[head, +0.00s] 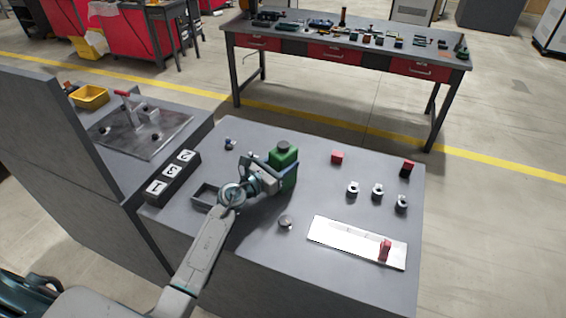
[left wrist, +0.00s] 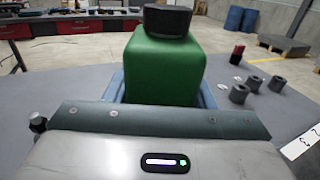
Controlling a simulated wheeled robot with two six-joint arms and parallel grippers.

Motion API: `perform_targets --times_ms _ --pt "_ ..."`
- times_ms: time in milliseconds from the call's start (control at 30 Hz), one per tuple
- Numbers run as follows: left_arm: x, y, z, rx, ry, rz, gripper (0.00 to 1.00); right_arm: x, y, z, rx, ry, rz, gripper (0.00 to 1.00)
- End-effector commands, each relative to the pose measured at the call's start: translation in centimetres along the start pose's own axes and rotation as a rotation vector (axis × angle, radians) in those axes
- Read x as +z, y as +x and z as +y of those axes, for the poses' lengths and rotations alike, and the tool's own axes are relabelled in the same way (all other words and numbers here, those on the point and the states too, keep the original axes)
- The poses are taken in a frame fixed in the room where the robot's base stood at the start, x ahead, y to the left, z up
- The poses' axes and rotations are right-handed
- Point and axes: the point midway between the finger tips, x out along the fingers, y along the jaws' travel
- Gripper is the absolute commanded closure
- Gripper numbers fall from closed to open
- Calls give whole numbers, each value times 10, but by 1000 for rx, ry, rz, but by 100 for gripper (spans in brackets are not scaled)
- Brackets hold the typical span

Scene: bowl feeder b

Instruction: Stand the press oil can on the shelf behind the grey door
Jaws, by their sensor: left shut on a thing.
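The press oil can is a green can (head: 284,169) with a black cap, upright at the middle back of the grey table. In the left wrist view the green can (left wrist: 165,72) fills the centre. My left gripper (head: 282,176) is shut on the can, with a blue finger along each side of it. I cannot tell whether the can's base touches the table. My right gripper is in neither view. I cannot make out a grey door or the shelf behind it in these frames.
The grey table (head: 240,255) holds a small open tray (head: 205,196), a numbered block (head: 173,177), a white plate (head: 340,237), a red block (head: 337,157) and several grey rings. A tall grey panel (head: 50,150) stands at left beside a lower bench with a yellow bin (head: 90,97).

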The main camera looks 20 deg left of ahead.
Motion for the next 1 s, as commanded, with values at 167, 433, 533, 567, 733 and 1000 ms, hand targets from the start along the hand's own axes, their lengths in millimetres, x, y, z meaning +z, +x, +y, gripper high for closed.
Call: perform_targets --times_ms 167,433,533,567,733,1000 --pt "0 0 0 0 1 -3 88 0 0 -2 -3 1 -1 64" --pt "-4 0 0 0 0 0 42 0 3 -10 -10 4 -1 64" --pt "-4 0 0 0 0 0 28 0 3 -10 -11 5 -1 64" --pt "-4 0 0 0 0 0 28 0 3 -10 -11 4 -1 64" --pt "-4 0 0 0 0 0 28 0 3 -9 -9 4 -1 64" --pt "-5 -19 0 1 3 2 28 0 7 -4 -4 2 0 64"
